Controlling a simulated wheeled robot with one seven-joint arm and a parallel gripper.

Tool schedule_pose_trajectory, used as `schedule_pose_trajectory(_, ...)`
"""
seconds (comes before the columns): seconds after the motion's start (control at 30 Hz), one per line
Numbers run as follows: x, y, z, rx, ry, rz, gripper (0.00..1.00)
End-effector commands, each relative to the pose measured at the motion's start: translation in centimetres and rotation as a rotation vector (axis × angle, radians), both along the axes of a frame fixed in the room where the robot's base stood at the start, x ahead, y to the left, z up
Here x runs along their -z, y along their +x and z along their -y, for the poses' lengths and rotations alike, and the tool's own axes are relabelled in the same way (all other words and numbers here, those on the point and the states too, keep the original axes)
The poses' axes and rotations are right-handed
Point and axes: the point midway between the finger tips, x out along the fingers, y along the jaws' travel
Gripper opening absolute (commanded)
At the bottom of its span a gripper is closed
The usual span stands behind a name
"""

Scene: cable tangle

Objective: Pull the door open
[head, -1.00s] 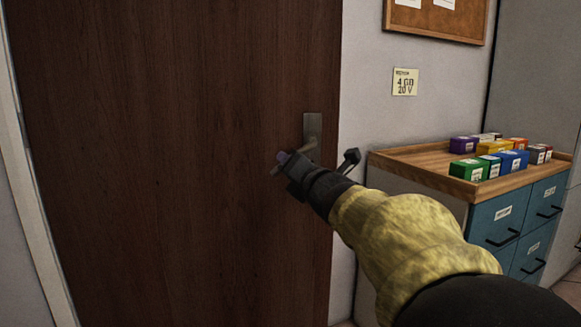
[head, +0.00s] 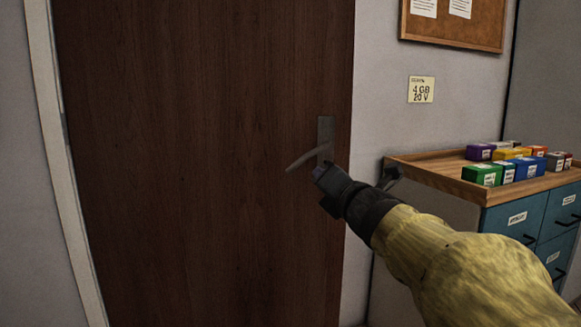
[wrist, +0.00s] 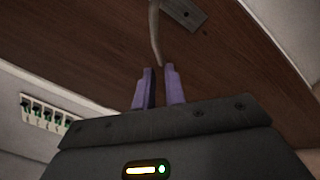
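My gripper (head: 320,172) is just below and right of the lever, close to the door. In the wrist view, my purple fingers (wrist: 160,76) stand slightly apart with nothing seen between them. The lever (wrist: 155,32) ends just beyond the fingertips. Whether they touch it I cannot tell.
A teal-drawer cabinet (head: 515,219) with a wooden top stands right of the door. Several coloured boxes (head: 483,174) lie on it. A sign (head: 421,90) and a cork board (head: 454,23) are on the wall. The door frame (head: 60,190) is at left.

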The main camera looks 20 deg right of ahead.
Motion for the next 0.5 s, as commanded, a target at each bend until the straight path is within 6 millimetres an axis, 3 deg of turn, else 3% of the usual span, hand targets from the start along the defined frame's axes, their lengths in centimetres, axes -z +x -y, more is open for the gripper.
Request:
schedule_pose_trajectory(0.13, 1.8, 0.7, -0.2, 0.029, 0.178, -0.060, 0.00)
schedule_pose_trajectory(0.27, 5.9, 1.2, -0.8, 0.115, 0.516, -0.180, 0.00)
schedule_pose_trajectory(0.37, 10.5, 0.7, -1.8, 0.235, 0.836, -0.300, 0.00)
schedule_pose_trajectory(0.5, 17.1, -1.8, -4.2, 0.478, 1.257, -0.459, 0.00)
